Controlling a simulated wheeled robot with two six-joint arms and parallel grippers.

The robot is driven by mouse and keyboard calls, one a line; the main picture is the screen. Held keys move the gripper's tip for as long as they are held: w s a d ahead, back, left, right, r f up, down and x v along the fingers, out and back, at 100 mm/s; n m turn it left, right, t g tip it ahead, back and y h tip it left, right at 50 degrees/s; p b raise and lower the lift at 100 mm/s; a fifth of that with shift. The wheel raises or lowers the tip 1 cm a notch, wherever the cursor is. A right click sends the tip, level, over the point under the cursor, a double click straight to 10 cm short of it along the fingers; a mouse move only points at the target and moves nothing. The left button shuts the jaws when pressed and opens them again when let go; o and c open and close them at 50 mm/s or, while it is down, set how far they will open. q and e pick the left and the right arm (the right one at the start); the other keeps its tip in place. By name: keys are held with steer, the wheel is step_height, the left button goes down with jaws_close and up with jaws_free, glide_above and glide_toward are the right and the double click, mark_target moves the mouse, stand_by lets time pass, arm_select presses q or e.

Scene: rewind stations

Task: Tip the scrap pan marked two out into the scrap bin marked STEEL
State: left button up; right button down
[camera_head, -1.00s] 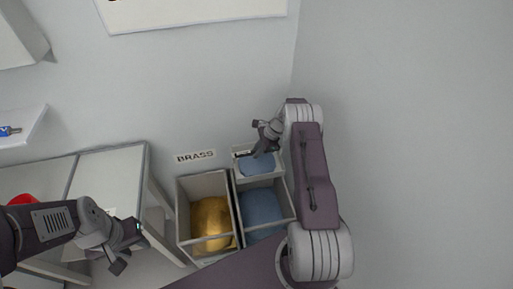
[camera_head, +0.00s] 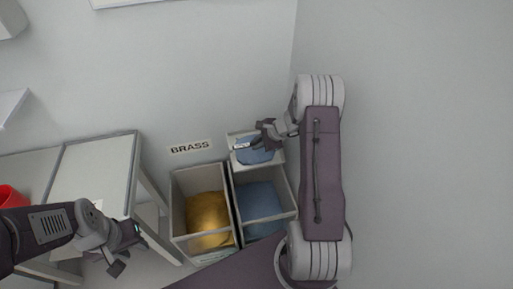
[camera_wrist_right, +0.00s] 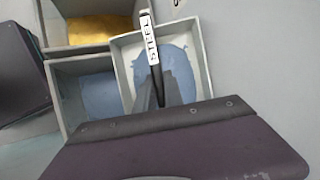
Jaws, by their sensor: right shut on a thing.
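My right gripper (camera_head: 258,137) is shut on the scrap pan (camera_head: 277,162), a pale open tray holding blue-grey scrap. It holds the pan at the far end of the blue-filled bin (camera_head: 292,204). In the right wrist view the pan (camera_wrist_right: 205,70) looks roughly upright, with scrap inside and a dark bar across it. A label reading STEEL (camera_wrist_right: 152,45) shows over that bar; I cannot tell what it is fixed to. No number two is readable. My left gripper (camera_head: 132,252) is open and empty, left of the bins.
A bin with yellow scrap (camera_head: 177,205) stands left of the blue-filled bin, below a wall label reading BRASS (camera_head: 190,147). A pale table (camera_head: 95,170) stands further left, with a red object (camera_head: 10,197) near it. Walls close in behind and right.

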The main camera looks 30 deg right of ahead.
steer(key=shift+s+a+f+n+t+h+b, duration=0.2)
steer(key=shift+s+t+b, duration=0.5)
steer(key=shift+b, duration=3.05)
steer(key=shift+s+a+f+n+t+b, duration=0.1)
steer(key=shift+s+f+n+t+b, duration=0.4)
steer(key=shift+b, duration=3.2)
steer(key=shift+s+a+f+m+t+h+b, duration=0.15)
steer(key=shift+s+t+b, duration=0.75)
steer(key=shift+b, duration=2.85)
steer(key=s+a+f+n+t+b, duration=0.1)
steer(key=s+f+t+b, duration=0.4)
steer(key=b, duration=2)
steer(key=shift+s+a+f+n+t, duration=0.3)
steer(key=shift+f+n+t, duration=0.25)
steer(key=shift+t, duration=0.15)
